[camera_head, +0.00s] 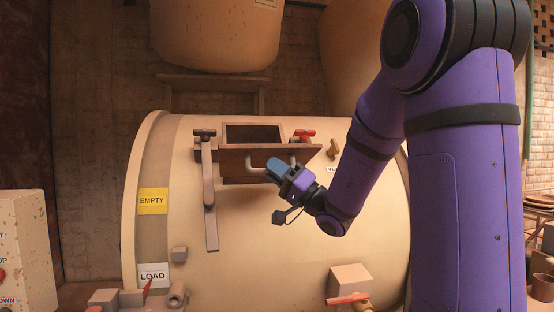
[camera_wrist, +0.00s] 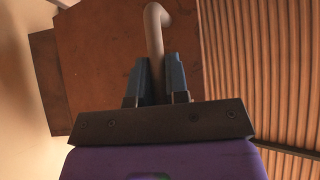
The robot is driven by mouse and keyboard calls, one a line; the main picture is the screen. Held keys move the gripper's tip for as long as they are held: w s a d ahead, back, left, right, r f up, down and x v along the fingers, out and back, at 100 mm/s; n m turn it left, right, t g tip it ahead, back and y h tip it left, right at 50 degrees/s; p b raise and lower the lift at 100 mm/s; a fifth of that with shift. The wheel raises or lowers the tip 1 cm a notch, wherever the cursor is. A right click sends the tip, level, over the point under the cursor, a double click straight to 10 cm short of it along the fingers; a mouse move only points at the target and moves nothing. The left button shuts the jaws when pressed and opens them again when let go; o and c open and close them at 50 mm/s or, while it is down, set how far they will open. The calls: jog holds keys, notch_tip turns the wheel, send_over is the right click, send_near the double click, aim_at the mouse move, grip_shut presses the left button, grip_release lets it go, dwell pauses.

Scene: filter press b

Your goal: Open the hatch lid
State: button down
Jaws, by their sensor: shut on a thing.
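The brown hatch lid (camera_head: 236,177) is on the front of the cream drum (camera_head: 250,225), just below a dark rectangular opening (camera_head: 254,134). It shows as a flat brown plate in the wrist view (camera_wrist: 95,60). A pale bent bar handle (camera_head: 251,163) stands out from the lid. My gripper (camera_head: 276,168) is at the handle, with its blue fingers shut around it. In the wrist view the handle (camera_wrist: 155,35) runs down between the two fingers (camera_wrist: 156,82). The fingers hide part of the handle in the head view.
A long lever with a dark knob (camera_head: 209,190) is left of the lid. A red-handled clamp (camera_head: 303,135) is at its upper right. A brass fitting (camera_head: 333,149) is further right. A red-handled valve (camera_head: 348,299) sits low on the drum.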

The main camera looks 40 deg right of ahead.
jog(key=shift+s+f+n, duration=0.1)
jog(key=shift+f+n, duration=0.4)
jog(key=c, duration=1.4)
grip_release()
jog(key=v, duration=1)
jog(key=shift+f, duration=0.2)
